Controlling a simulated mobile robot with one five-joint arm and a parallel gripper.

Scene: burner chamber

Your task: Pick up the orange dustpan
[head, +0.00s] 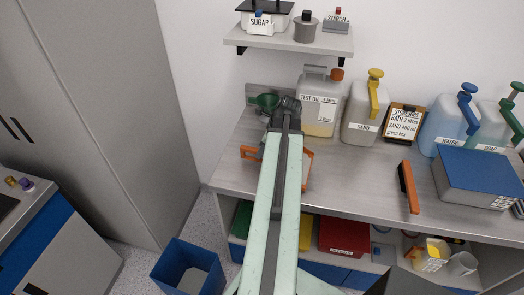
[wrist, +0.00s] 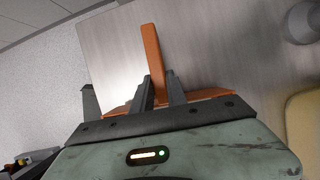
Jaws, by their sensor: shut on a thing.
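The orange dustpan lies mostly hidden under my arm at the left end of the steel worktop in the head view; its left edge (head: 250,153) and right edge show on either side of the arm. In the wrist view its upright-looking orange handle (wrist: 151,45) stands between the two dark fingers of my gripper (wrist: 158,88), which are shut on it near its base. Parts of the orange pan show left and right of the fingers. Whether the dustpan touches the worktop cannot be told.
The sand jug (head: 361,120), an orange-and-black brush (head: 408,188) and a blue-lidded box (head: 478,178) are to the right. A blue bin (head: 188,270) stands on the floor.

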